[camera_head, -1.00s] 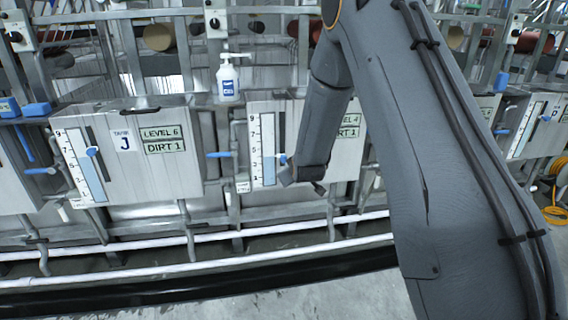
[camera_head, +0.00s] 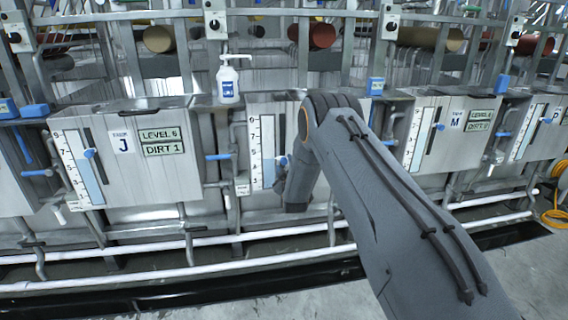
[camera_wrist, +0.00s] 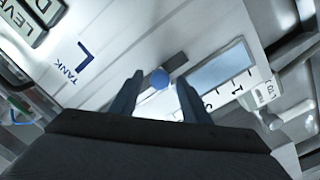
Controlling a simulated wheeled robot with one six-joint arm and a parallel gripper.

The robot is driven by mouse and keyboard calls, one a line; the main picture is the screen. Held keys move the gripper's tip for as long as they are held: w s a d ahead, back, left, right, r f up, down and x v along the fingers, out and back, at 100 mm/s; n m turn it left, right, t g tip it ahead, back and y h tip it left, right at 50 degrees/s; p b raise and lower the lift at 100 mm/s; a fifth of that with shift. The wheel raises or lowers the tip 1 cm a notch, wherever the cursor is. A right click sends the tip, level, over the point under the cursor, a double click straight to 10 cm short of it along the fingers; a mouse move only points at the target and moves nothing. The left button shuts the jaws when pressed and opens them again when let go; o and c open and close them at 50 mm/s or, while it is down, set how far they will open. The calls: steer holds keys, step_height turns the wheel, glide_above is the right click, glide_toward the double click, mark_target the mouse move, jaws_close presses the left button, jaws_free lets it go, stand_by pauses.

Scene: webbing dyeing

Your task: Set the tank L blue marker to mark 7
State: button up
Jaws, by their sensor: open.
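Tank L carries a blue "L" label (camera_wrist: 83,52) in the wrist view. Its round blue marker (camera_wrist: 160,78) sits by a short dark piece of slot, beside the scale with the blue level window (camera_wrist: 222,72). My gripper (camera_wrist: 158,95) is open, with one finger on each side of the marker; I cannot tell whether they touch it. In the head view, the tank L scale (camera_head: 255,152) stands left of my arm, and the marker (camera_head: 283,160) shows just at my arm's edge, roughly between marks 3 and 5. My fingertips are hidden there.
Tank J (camera_head: 160,170) with its own blue marker (camera_head: 89,153) is to the left, and tank M (camera_head: 455,130) to the right. A white pump bottle (camera_head: 228,80) stands on the ledge above. A blue-handled valve (camera_head: 218,156) sticks out between J and L.

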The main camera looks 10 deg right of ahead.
steer(key=shift+w, duration=1.25)
steer(key=shift+c, duration=0.5)
